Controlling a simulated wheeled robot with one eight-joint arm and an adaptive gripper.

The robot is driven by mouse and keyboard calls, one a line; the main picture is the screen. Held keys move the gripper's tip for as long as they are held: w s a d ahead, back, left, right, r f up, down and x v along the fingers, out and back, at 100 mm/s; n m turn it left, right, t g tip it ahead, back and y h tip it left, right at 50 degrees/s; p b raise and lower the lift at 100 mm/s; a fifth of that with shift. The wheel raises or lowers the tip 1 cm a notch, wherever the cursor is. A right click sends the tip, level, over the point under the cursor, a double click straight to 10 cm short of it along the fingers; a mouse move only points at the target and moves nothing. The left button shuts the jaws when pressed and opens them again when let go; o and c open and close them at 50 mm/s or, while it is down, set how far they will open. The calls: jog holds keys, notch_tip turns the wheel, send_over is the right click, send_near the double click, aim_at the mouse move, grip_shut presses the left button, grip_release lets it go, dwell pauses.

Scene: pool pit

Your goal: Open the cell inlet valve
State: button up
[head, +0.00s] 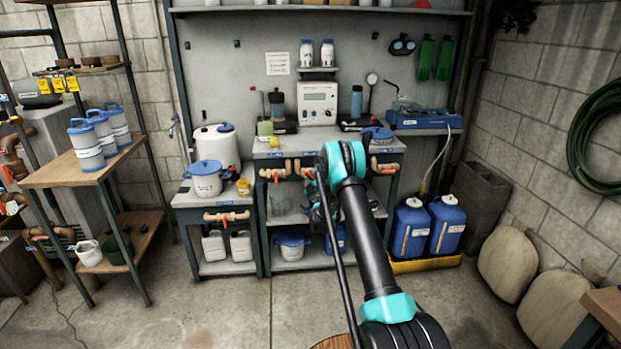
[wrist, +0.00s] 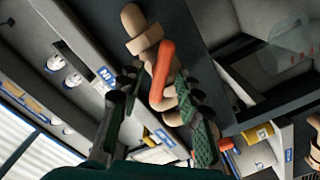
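In the wrist view, an orange-red valve handle (wrist: 161,72) on tan pipework (wrist: 142,32) lies between the two green-padded fingers of my gripper (wrist: 157,82). The fingers are apart, one on each side of the handle; I cannot tell whether either touches it. In the head view, my arm covers most of my gripper, at the front of the middle bench. Orange-handled valves line that bench front: one at left (head: 268,173), one near my arm (head: 306,171) and one at right (head: 385,168). The labels are too small to read, so I cannot tell which is the cell inlet.
A lower bench at left carries another orange-handled valve (head: 226,216), a white tub (head: 206,180) and a white canister (head: 216,147). Blue jugs (head: 445,224) stand in a yellow tray (head: 425,264) at right. A wooden shelf (head: 85,167) is at far left. Floor in front is clear.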

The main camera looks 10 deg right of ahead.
jog(key=shift+c, duration=0.4)
grip_shut()
jog(key=shift+n, duration=0.4)
jog(key=shift+s+a+f+n, duration=0.1)
jog(key=shift+n, duration=1.9)
jog(key=shift+f+n, duration=0.1)
jog(key=shift+n, duration=1.9)
jog(key=shift+o, duration=0.4)
grip_release()
